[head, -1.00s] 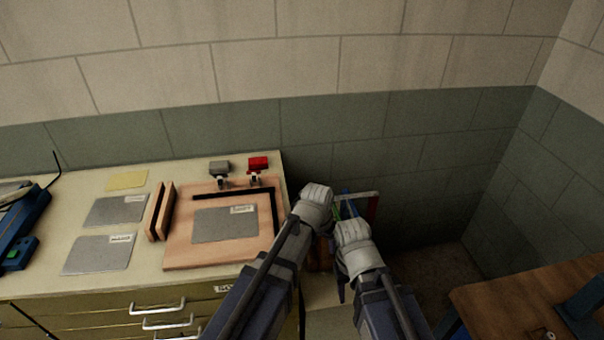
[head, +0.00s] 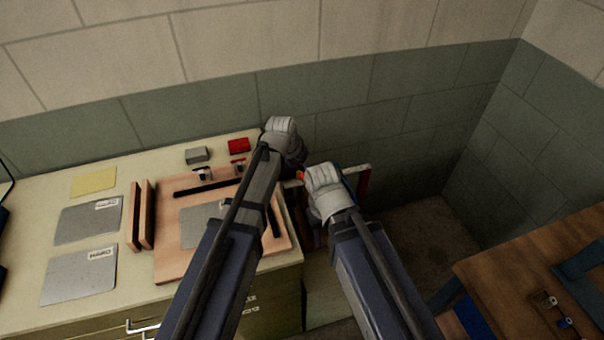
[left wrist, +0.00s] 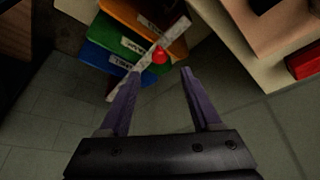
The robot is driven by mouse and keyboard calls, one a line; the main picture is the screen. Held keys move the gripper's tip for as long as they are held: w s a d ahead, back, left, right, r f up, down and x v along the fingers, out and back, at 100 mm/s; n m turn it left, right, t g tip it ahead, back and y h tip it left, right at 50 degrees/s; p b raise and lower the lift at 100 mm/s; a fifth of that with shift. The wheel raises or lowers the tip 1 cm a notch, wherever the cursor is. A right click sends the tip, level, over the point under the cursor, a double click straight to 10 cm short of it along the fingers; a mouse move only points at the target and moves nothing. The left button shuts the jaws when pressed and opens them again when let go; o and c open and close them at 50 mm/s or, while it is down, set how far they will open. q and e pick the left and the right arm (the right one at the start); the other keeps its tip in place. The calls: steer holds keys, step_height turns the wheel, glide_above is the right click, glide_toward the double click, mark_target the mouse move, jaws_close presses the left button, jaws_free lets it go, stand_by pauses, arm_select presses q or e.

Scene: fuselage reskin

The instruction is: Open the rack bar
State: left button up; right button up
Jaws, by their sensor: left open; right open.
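The rack bar (left wrist: 146,60) is a pale strip with a red knob (left wrist: 160,56), lying diagonally across the front of orange, green and blue labelled sheets in the left wrist view. My left gripper (left wrist: 160,72) is open; its two purple fingers are spread, with the knob near the gap between their tips. I see no contact with the knob. In the head view my left gripper (head: 294,160) is above and left of my right gripper (head: 318,180). The right gripper's fingers are mostly hidden there. The rack (head: 364,182) is largely hidden behind both arms.
A bench (head: 30,210) stands left of the rack, with a wooden board (head: 172,245), grey plates (head: 80,272), a yellow sheet (head: 94,182) and grey and red blocks. A tiled wall is behind. A wooden table (head: 500,290) is at lower right, with open floor before it.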

mark_target(304, 176)
arm_select(q)
steer(key=b+x, duration=0.6)
steer(key=x, duration=0.1)
steer(key=shift+f, duration=0.1)
jaws_close()
stand_by(0.5)
stand_by(0.9)
